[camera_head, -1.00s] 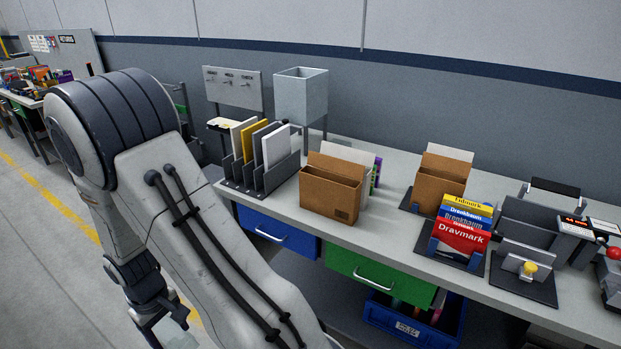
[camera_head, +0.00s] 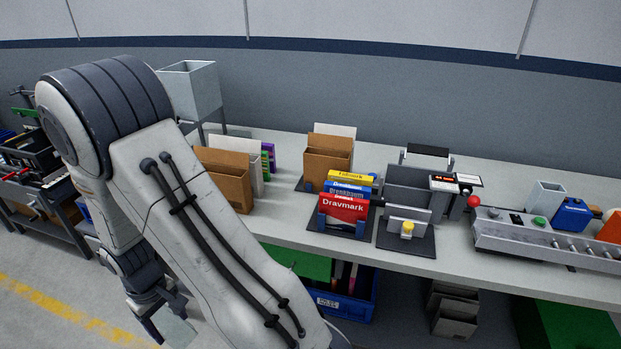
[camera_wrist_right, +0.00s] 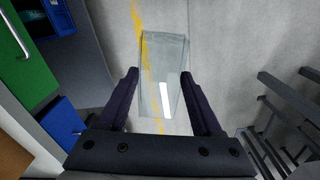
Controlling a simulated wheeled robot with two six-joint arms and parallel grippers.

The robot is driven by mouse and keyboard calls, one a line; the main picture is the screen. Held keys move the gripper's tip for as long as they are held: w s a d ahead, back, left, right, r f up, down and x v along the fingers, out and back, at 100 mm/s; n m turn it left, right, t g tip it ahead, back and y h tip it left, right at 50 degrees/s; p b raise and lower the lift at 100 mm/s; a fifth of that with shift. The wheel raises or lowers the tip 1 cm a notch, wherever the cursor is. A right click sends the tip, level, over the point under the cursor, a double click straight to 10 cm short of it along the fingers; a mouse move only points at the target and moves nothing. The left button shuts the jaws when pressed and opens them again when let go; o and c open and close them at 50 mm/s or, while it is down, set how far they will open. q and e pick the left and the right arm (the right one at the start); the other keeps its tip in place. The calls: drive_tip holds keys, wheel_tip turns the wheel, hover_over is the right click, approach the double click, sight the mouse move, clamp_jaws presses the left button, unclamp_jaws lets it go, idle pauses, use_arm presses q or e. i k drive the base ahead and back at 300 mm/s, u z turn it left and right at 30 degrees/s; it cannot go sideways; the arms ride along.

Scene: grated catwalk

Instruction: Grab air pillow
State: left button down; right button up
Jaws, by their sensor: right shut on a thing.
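The air pillow (camera_wrist_right: 165,62) is a clear, pale greenish sheet-like pouch in the right wrist view. It lies between the two dark fingers of my right gripper (camera_wrist_right: 159,76), which is shut on it, and it reaches out past the fingertips. In the head view my right gripper (camera_head: 165,312) hangs at the lower left, above the floor. A pale piece of the air pillow (camera_head: 181,331) shows beside its fingers there; the rest is hidden or cut off. My left gripper is not in view.
A long grey workbench (camera_head: 290,225) carries cardboard boxes (camera_head: 327,165), a rack of red, blue and yellow packets (camera_head: 344,207) and a control panel (camera_head: 535,238). A blue bin (camera_head: 340,305) sits below. The floor (camera_head: 40,270) at left is open.

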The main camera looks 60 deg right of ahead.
sight(243, 135)
drive_tip(key=z, duration=1.8)
